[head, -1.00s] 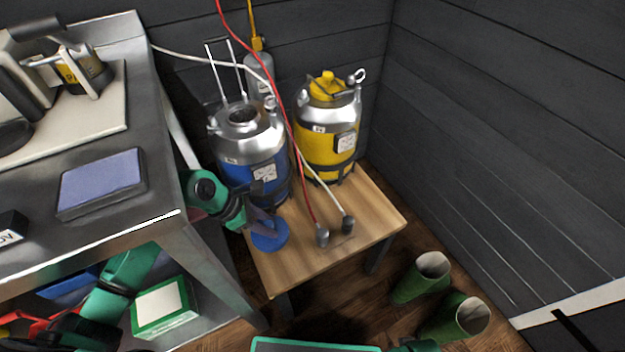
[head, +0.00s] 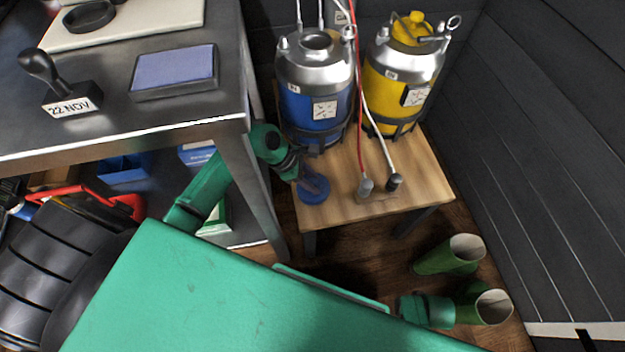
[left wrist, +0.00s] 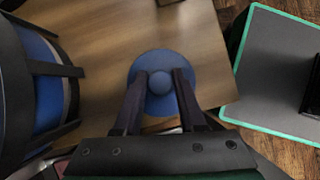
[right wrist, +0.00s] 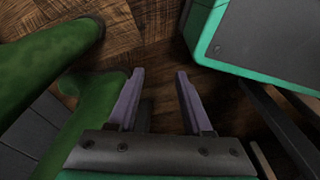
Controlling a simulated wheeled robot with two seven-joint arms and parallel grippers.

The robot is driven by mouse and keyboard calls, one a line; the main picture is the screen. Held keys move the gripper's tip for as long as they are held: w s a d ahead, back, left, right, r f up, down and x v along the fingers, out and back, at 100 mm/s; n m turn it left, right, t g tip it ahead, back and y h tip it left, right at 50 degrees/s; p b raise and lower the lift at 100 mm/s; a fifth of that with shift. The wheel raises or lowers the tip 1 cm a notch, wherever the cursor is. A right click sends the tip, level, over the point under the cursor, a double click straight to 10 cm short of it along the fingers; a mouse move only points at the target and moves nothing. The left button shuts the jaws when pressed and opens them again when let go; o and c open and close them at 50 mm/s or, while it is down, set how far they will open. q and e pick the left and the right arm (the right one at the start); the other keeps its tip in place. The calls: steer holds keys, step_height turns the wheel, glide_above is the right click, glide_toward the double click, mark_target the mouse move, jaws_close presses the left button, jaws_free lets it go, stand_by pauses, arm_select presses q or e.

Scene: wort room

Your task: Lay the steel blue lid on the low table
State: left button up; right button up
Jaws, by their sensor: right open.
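The steel blue lid (head: 313,190), a round disc with a ball knob, is at the front left of the low wooden table (head: 345,205). It lies flat, at or just over the top; I cannot tell if it touches. In the left wrist view the lid (left wrist: 160,108) is under my left gripper (left wrist: 160,76), whose fingers are closed in against both sides of the knob. My left gripper (head: 306,178) reaches down over the lid in the head view. My right gripper (right wrist: 160,72) is open and empty above the floor, near green boots.
A blue keg (head: 318,95) and a yellow keg (head: 400,85) stand at the table's back. Two hose ends (head: 366,186) sit right of the lid. A steel bench (head: 120,132) borders the left. Green boots (head: 450,255) stand on the floor at right.

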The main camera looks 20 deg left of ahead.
arm_select(q)
steer(key=shift+o, duration=1.2)
steer(key=shift+r, duration=0.15)
steer(key=p+v, duration=0.2)
steer(key=v, duration=1)
arm_select(e)
steer(key=s+f, duration=0.1)
steer(key=s+d+f, duration=0.1)
steer(key=s, duration=0.1)
steer(key=shift+s, duration=0.15)
arm_select(q)
steer(key=shift+w, duration=0.1)
